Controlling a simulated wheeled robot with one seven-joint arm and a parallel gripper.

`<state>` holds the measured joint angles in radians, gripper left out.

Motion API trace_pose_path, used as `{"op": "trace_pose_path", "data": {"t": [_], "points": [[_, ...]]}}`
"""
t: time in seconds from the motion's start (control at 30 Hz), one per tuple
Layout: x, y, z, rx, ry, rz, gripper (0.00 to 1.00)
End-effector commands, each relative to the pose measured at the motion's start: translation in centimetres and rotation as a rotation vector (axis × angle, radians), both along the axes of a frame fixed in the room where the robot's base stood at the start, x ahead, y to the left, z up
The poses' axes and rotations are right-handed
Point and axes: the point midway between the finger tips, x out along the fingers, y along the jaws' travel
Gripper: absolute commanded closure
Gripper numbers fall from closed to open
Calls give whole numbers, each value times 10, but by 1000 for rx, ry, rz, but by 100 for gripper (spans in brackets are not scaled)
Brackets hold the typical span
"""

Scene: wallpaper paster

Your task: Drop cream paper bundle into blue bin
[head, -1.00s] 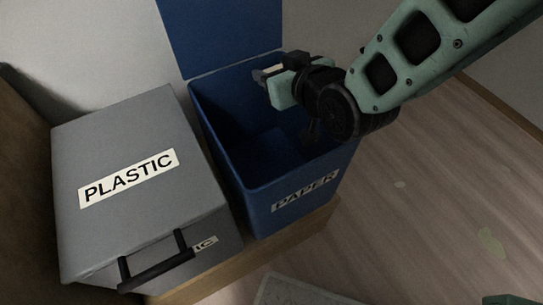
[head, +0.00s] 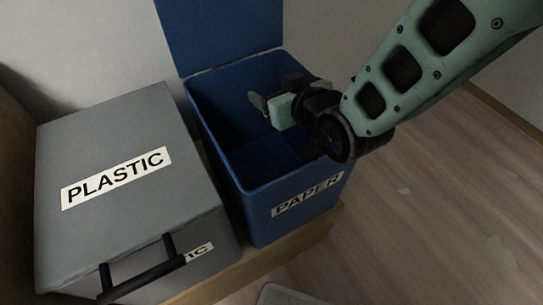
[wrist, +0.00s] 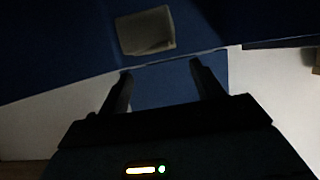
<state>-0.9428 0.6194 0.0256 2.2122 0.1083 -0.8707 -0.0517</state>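The blue bin (head: 268,228) with a PAPER label stands with its lid raised against the wall. My gripper (head: 258,103) is inside its opening, below the rear rim, with fingers pointing left. In the wrist view the two fingers of my gripper (wrist: 161,78) stand apart with nothing between them. A dim cream block, the paper bundle (wrist: 146,31), shows beyond the fingertips against dark blue, apart from the fingers. I cannot tell whether it is falling or lying in the bin. The bundle cannot be made out in the head view.
A closed grey PLASTIC bin (head: 130,220) with a black handle (head: 145,270) stands left of the blue bin. Both stand on a wooden base (head: 285,252). A wall is behind; open wooden floor (head: 430,220) lies to the right.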

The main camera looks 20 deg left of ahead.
Motion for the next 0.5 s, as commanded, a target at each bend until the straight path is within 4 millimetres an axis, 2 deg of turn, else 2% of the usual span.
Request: {"op": "trace_pose_path", "data": {"t": [0.3, 0.37, 0.5], "points": [[0, 0, 2, 0, 0, 0, 30], [0, 0, 7, 2, -1, 0, 30], [1, 0, 29, 3, -1, -1, 30]]}}
